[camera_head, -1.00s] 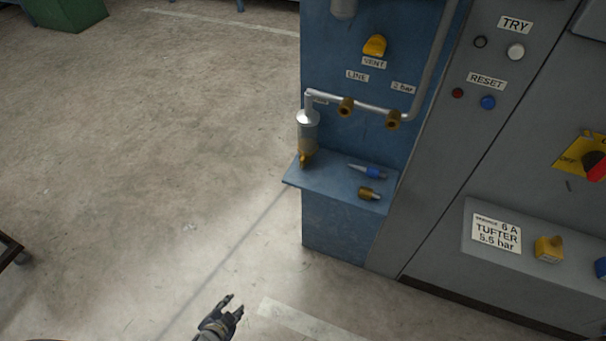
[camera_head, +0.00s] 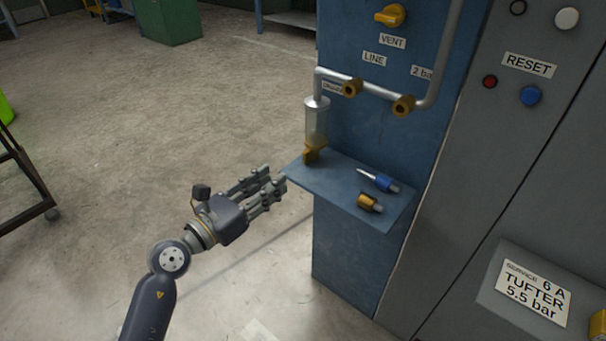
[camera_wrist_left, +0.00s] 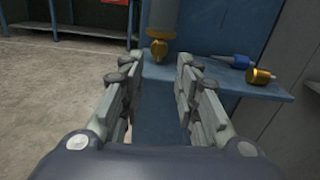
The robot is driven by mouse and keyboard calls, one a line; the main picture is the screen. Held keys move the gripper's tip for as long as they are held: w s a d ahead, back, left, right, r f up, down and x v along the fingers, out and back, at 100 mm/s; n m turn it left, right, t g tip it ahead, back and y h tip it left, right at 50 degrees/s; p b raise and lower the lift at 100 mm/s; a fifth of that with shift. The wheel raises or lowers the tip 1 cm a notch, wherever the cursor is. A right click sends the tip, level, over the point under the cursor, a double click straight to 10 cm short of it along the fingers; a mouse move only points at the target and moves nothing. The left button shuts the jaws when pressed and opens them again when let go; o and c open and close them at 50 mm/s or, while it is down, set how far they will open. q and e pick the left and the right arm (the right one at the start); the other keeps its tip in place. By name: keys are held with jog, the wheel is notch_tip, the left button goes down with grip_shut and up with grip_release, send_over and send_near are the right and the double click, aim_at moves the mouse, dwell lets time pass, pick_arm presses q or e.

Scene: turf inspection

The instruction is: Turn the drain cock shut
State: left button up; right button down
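The drain cock (camera_head: 311,154) is a yellow-brass piece at the bottom of a clear cylindrical bowl (camera_head: 316,122), just above the left part of the blue shelf. In the left wrist view the drain cock (camera_wrist_left: 158,48) shows upright beyond the gap between my fingers. My left gripper (camera_head: 281,188) is open and empty, at the left edge of the shelf, a little below and to the left of the cock and apart from it. In the left wrist view its two fingers (camera_wrist_left: 156,75) stand well apart. My right gripper is in neither view.
The blue shelf (camera_head: 342,193) holds a blue-handled tool (camera_head: 380,181) and a brass fitting (camera_head: 370,203) to the right. A pipe with two brass fittings (camera_head: 403,105) runs above. A grey cabinet stands right. Open floor (camera_head: 200,110) lies left; a dark cart (camera_head: 22,185) stands far left.

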aim_at(304, 155)
pick_arm(q)
jog(key=shift+m, duration=0.5)
jog(key=x, duration=0.3)
jog(key=b+x, duration=0.1)
jog(key=x, duration=0.5)
jog(key=shift+w+d+r, duration=0.1)
jog(key=shift+w+r, duration=0.05)
jog(key=shift+r, duration=0.15)
jog(key=shift+w+d, duration=0.35)
jog(key=shift+w, duration=0.1)
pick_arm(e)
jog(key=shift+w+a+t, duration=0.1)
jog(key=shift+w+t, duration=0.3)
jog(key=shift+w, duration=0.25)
pick_arm(q)
grip_shut()
